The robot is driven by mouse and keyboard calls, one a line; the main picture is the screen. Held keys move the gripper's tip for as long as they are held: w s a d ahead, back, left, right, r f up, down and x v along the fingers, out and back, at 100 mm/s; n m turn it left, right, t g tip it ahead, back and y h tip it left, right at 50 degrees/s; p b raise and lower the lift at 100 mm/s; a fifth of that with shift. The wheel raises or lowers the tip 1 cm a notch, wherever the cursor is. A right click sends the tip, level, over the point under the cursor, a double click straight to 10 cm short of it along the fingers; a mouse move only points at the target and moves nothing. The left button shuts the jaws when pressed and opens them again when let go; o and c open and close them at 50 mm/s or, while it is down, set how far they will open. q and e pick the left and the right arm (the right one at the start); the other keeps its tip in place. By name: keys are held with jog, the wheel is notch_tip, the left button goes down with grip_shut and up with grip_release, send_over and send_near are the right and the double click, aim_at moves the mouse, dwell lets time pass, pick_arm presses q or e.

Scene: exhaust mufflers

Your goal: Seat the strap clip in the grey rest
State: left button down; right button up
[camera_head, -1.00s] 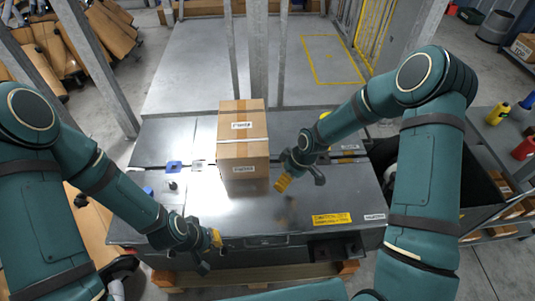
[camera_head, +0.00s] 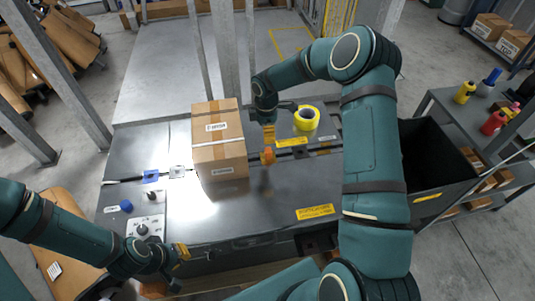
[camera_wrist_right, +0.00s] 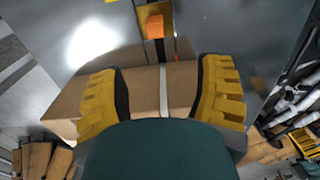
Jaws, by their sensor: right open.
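A small orange block (camera_head: 268,156), which looks like the strap clip, is by the black strap right of the carton; it also shows in the right wrist view (camera_wrist_right: 155,24). My right gripper (camera_head: 267,142) is just above or beside it; contact cannot be told. In the right wrist view its yellow fingers (camera_wrist_right: 160,95) are wide apart, with nothing held between them. A small pale grey square piece (camera_head: 178,172) at the strap's left part may be the grey rest. A blue piece (camera_head: 151,176) is beside it. My left gripper (camera_head: 181,265) is at the bench's front edge, its opening unclear.
A taped carton (camera_head: 219,152) stands on the metal bench (camera_head: 265,205), between the grey piece and my right gripper. A knob panel (camera_head: 146,228) is at left. A black bin (camera_head: 432,165) is at right.

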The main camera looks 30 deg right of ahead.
aim_at(268, 150)
notch_tip(268, 150, down, 8)
jog(key=shift+f+b, duration=0.1)
jog(key=shift+b, duration=0.35)
jog(key=shift+w+d+f+b, duration=0.1)
jog(key=shift+d+f+b, duration=0.05)
jog(key=shift+f, duration=0.7)
jog(key=shift+w+d+f+b, duration=0.1)
jog(key=shift+d+f, duration=0.05)
jog(key=shift+f, duration=0.75)
jog(key=shift+w+d+f+b, duration=0.1)
jog(key=shift+d+f+b, duration=0.05)
jog(key=shift+f, duration=0.7)
jog(key=shift+s, duration=0.1)
grip_shut()
